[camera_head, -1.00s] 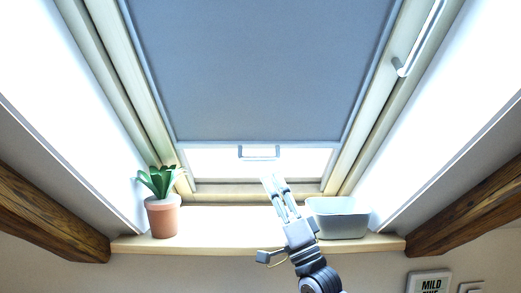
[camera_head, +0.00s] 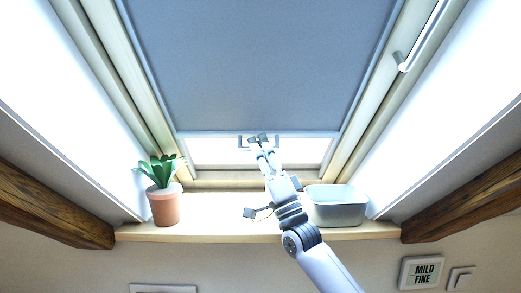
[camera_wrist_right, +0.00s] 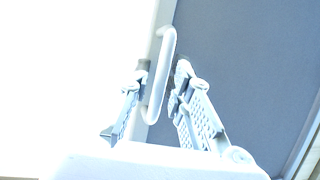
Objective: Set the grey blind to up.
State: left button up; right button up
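The grey blind (camera_head: 260,65) is drawn down over most of the slanted roof window, with a bright strip of glass below its bottom edge. A pale U-shaped handle (camera_head: 241,142) sits on that edge. My right gripper (camera_head: 258,138) is at the handle and partly covers it. In the right wrist view the fingers (camera_wrist_right: 160,75) are apart, with the handle (camera_wrist_right: 168,50) between them and the blind (camera_wrist_right: 235,65) behind on the right. Whether a finger touches the handle is unclear. My left gripper is not in view.
A potted plant (camera_head: 164,205) stands at the left of the sill (camera_head: 215,231). A grey bin (camera_head: 337,207) stands at the right, close beside my right arm. A window lever (camera_head: 403,62) is on the right frame. Wooden beams (camera_head: 468,215) flank the sill.

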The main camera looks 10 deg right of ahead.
grip_shut()
dwell(0.4)
jog(key=shift+w+r, duration=0.1)
